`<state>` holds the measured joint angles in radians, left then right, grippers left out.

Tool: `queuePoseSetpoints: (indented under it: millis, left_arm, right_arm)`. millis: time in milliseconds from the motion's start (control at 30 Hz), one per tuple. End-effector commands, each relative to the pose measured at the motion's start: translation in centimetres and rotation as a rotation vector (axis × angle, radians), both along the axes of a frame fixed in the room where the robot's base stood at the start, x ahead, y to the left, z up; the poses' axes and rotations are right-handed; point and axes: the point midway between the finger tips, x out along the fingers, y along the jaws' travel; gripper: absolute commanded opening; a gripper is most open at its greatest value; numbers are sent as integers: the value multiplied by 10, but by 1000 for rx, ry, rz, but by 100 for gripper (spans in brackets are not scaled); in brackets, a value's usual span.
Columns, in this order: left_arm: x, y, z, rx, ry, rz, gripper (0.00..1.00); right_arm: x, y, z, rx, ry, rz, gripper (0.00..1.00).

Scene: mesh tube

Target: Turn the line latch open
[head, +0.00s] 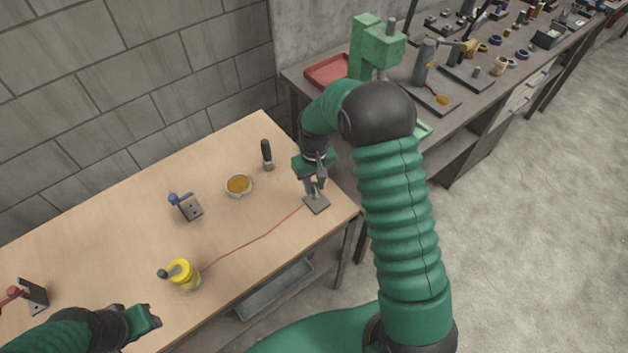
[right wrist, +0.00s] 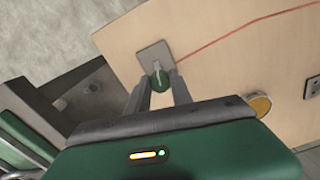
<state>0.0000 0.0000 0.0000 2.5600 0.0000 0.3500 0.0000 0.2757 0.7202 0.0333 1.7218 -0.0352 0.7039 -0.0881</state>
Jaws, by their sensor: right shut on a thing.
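The latch at the end of the red line has a small grey base plate (head: 316,205) near the right edge of the wooden table. In the right wrist view the plate (right wrist: 152,54) carries a pale lever and a round green knob (right wrist: 160,82). My right gripper (head: 315,188) comes down on it from above and is shut on the green knob, with a finger on each side (right wrist: 160,88). The gripper partly hides the latch in the head view. My left gripper (head: 148,319) is at the table's front left, away from the latch; its jaw opening is unclear.
The red line (head: 255,240) runs left to a yellow-topped canister (head: 181,273). A blue-levered bracket (head: 186,206), a round dish (head: 238,186) and a dark upright handle (head: 266,154) stand behind. A red-levered bracket (head: 32,296) is far left. A cluttered workbench (head: 505,100) stands beyond.

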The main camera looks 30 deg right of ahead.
Motion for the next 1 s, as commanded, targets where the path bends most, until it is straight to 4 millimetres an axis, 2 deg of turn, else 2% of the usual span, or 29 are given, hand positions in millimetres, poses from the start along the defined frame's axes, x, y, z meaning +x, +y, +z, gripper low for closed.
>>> queuePoseSetpoints:
  millis: [33,400,967,1000]
  left_arm:
    - [0,0,5,0,0,0,36]
    - [0,0,13,0,0,0,36]
    - [0,0,13,0,0,0,36]
    - [0,0,13,0,0,0,36]
  right_arm:
    - [5,-2,5,-4,-15,31,0]
    - [6,-1,4,-5,-16,200,0]
    - [6,-1,3,-5,-17,230,0]
    - [6,-1,3,-4,-16,230,30]
